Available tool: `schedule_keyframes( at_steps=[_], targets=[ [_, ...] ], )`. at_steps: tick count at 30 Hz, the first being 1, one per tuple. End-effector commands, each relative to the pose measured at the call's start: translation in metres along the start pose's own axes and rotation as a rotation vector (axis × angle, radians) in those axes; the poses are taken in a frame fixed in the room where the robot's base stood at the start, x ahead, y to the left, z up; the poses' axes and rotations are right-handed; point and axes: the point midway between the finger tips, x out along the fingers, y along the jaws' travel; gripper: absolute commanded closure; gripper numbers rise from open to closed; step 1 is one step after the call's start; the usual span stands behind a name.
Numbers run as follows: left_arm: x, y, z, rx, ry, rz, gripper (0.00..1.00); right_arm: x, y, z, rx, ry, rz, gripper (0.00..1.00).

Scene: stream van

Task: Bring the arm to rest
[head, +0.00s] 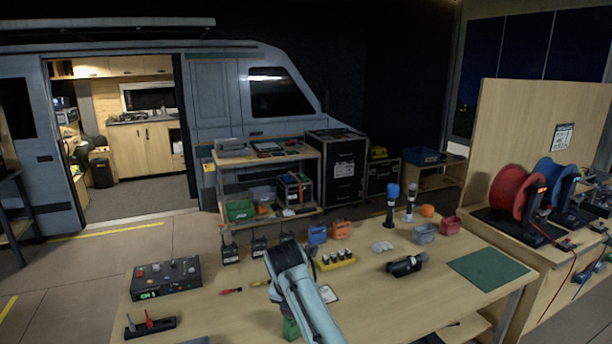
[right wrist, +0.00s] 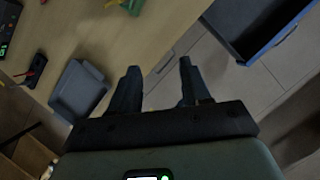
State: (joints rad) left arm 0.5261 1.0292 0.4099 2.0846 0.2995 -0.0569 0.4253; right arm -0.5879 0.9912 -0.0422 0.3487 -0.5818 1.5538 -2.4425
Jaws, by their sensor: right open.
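My right gripper (right wrist: 158,82) shows in the right wrist view with its two dark fingers apart and nothing between them. It is over the edge of the wooden table (right wrist: 150,25), with floor seen past the fingers. In the head view a pale arm of mine (head: 297,290) reaches up from the bottom edge over the table (head: 230,305); its gripper cannot be made out there. My left gripper is in neither view.
A grey bin (right wrist: 80,90) sits left of the fingers, and a dark blue-grey container (right wrist: 258,25) is at upper right. The table holds a control box (head: 163,278), a yellow battery tray (head: 337,261), a black flashlight (head: 406,265) and a green mat (head: 487,268).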

Motion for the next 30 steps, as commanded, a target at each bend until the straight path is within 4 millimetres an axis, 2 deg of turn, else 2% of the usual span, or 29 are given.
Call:
schedule_keyframes(
  at_steps=[1,3,6,11,12,17,22,26,27,29,30],
  targets=[
    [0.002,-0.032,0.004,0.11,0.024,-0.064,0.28,0.0,0.0,-0.001,0.0,0.0,0.0,0.53],
    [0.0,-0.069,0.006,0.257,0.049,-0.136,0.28,0.0,0.0,-0.001,0.0,0.0,0.001,0.53],
    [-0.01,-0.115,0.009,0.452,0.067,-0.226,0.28,0.0,0.0,0.0,0.0,0.0,0.0,0.53],
    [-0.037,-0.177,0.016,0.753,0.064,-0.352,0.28,0.0,0.0,0.0,0.0,0.0,0.0,0.53],
    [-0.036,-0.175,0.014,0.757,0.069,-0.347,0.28,0.021,-0.002,-0.002,0.036,0.018,-0.006,0.53],
    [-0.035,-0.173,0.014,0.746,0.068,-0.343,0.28,0.094,-0.008,-0.013,0.227,0.078,0.003,0.53],
    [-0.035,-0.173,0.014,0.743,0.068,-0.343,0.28,0.18,-0.026,-0.045,0.498,0.173,0.004,0.53],
    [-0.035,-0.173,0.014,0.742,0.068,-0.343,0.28,0.254,-0.055,-0.095,0.803,0.281,-0.02,0.53],
    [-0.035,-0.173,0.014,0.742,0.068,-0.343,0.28,0.275,-0.066,-0.115,0.915,0.317,-0.034,0.53],
    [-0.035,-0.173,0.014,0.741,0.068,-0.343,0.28,0.303,-0.083,-0.148,1.09,0.372,-0.063,0.53],
    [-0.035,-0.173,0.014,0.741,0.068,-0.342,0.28,0.318,-0.095,-0.171,1.214,0.408,-0.086,0.53]
  ],
)
